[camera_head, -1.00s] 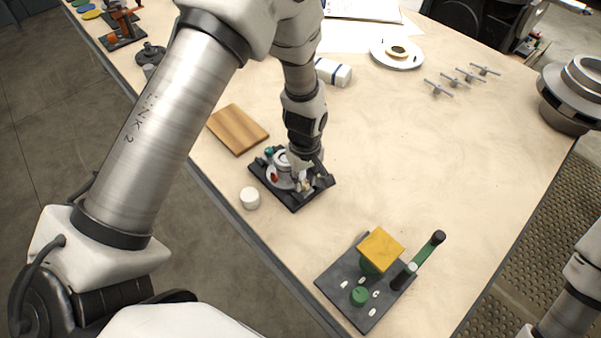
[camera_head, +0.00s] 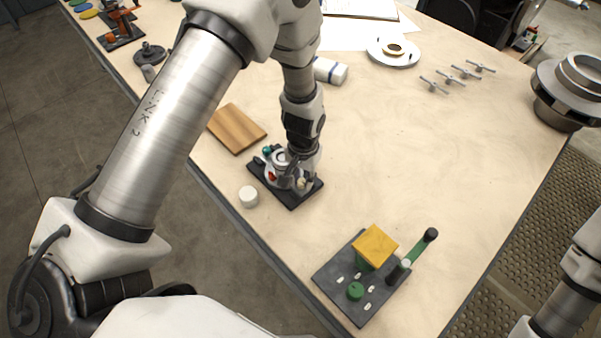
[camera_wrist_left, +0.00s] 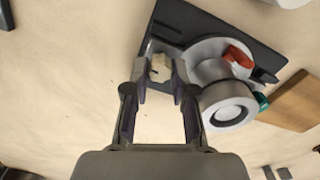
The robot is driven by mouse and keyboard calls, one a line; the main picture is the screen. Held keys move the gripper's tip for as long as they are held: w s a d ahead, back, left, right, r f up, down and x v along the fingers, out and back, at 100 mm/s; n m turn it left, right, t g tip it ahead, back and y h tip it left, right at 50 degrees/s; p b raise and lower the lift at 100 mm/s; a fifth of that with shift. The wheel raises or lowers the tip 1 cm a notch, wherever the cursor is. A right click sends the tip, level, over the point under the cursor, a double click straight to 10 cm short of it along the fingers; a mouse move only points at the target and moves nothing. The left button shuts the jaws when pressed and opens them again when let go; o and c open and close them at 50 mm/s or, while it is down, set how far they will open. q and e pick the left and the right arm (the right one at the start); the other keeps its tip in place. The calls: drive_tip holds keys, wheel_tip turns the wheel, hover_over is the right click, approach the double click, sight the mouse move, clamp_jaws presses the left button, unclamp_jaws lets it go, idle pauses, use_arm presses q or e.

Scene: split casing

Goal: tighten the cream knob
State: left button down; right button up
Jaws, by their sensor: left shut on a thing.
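The cream knob (camera_wrist_left: 160,68) sits on a dark base plate (camera_wrist_left: 190,22) and shows between the fingertips of my left gripper (camera_wrist_left: 160,75) in the left wrist view. The fingers are shut on opposite sides of the knob. In the head view my left gripper (camera_head: 300,177) reaches down over the right part of the plate (camera_head: 292,202), and the knob (camera_head: 302,184) is partly hidden by it. Beside the knob, the plate carries a grey round casing (camera_wrist_left: 228,105) with a red part (camera_wrist_left: 238,57) and a teal part (camera_wrist_left: 262,101). My right gripper is out of view.
A wooden board (camera_head: 236,128) lies just behind the plate, and a white cylinder (camera_head: 248,196) stands close to its left. A second dark plate (camera_head: 345,300) with a yellow block (camera_head: 375,243) and green parts is nearer the front. The table's right middle is clear.

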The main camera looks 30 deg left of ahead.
use_arm(q)
drive_tip(key=m, duration=0.3)
drive_tip(key=shift+r+m, duration=0.1)
drive_tip(key=shift+m, duration=0.3)
drive_tip(key=m, duration=0.3)
drive_tip(key=shift+m+p, duration=0.3)
drive_tip(key=shift+p, duration=0.05)
drive_tip(key=m, duration=0.3)
drive_tip(key=shift+s+m, duration=0.15)
drive_tip(key=shift+m, duration=0.15)
drive_tip(key=shift+a+m, duration=0.1)
drive_tip(key=shift+m, duration=1.7)
drive_tip(key=c, duration=1)
unclamp_jaws()
drive_tip(key=shift+o, duration=0.3)
